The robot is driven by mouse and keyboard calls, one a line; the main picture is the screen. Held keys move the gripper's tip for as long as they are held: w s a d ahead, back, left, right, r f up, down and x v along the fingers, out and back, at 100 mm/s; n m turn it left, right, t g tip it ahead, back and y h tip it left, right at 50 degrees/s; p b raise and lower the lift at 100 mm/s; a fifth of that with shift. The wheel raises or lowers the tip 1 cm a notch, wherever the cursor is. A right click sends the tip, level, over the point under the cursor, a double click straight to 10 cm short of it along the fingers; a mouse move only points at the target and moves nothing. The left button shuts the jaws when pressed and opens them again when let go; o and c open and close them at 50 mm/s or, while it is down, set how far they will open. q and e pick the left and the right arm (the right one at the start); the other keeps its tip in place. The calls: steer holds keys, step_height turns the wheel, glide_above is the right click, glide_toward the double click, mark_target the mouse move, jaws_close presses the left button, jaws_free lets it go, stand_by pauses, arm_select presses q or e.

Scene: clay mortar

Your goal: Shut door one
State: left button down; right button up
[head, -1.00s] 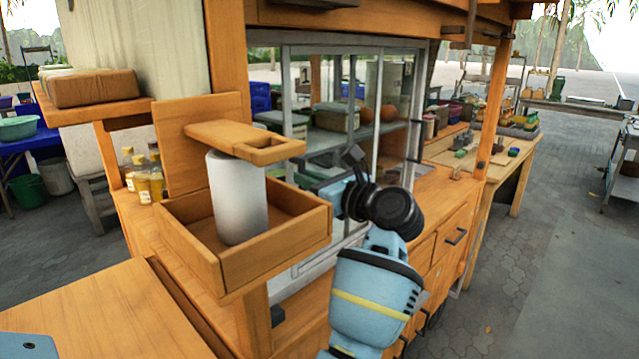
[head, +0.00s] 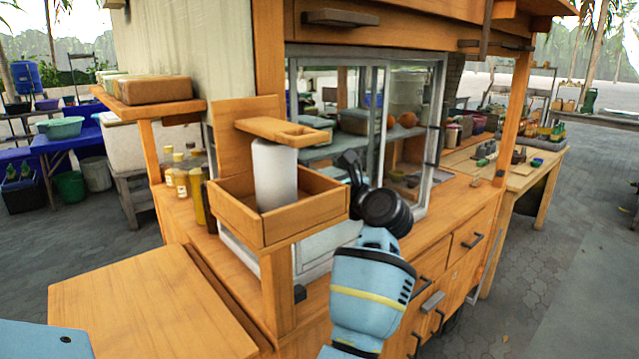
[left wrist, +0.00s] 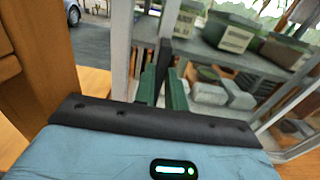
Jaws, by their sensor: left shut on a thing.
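A glass-fronted cabinet (head: 440,110) with pale metal frames stands on the wooden cart; I cannot read a door number on it now. My left arm reaches to its front in the head view, and its wrist hides the fingertips there. In the left wrist view my left gripper (left wrist: 164,88) has its green fingers closed around a dark upright handle (left wrist: 165,52). The handle stands in front of a pale upright door frame (left wrist: 170,18). How far the door is open I cannot tell. My right gripper is not in view.
An open wooden box (head: 300,228) holding a white roll (head: 273,172) stands left of my arm. A wooden side board (head: 140,310) juts out at the lower left. Bottles (head: 182,180) stand behind the box. Paved floor at the right is clear.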

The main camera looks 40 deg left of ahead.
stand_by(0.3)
arm_select(q)
steer(key=c, duration=1.4)
jaws_free()
steer(key=shift+c, duration=0.2)
steer(key=d+b, duration=0.1)
steer(key=d, duration=0.6)
steer(key=shift+s+d, duration=0.3)
steer(key=shift+d, duration=0.1)
